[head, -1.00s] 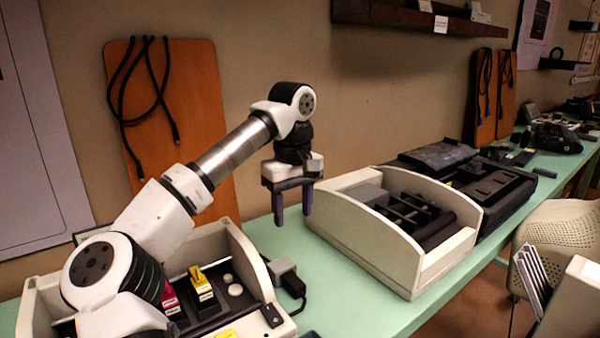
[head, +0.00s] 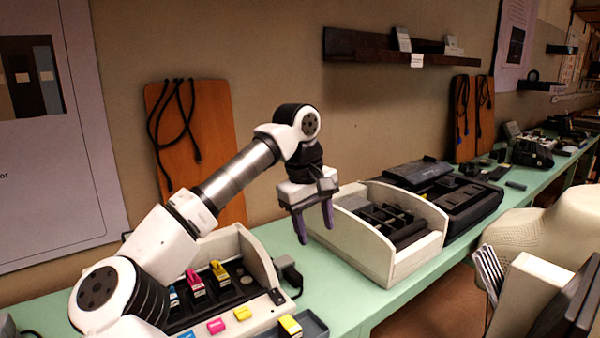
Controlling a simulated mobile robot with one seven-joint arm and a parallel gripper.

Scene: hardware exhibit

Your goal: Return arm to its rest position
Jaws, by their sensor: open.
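My gripper (head: 314,222) hangs at the end of my bent arm, fingers pointing down and spread apart, with nothing between them. It is in the air above the green table (head: 340,300), in front of the left end of a white bin with black dividers (head: 395,262). From this view I cannot tell its exact height or whether it is clear of the bin's wall. My arm reaches up from the lower left and partly covers a white case with a dark tray (head: 262,258).
The case holds pink (head: 195,284) and yellow (head: 220,273) cartridges. A small grey tray with a yellow block (head: 290,326) is at the front edge. Dark equipment (head: 450,190) stands behind the bin. A dark shelf (head: 370,50) is on the wall. A pale chair (head: 540,235) is at right.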

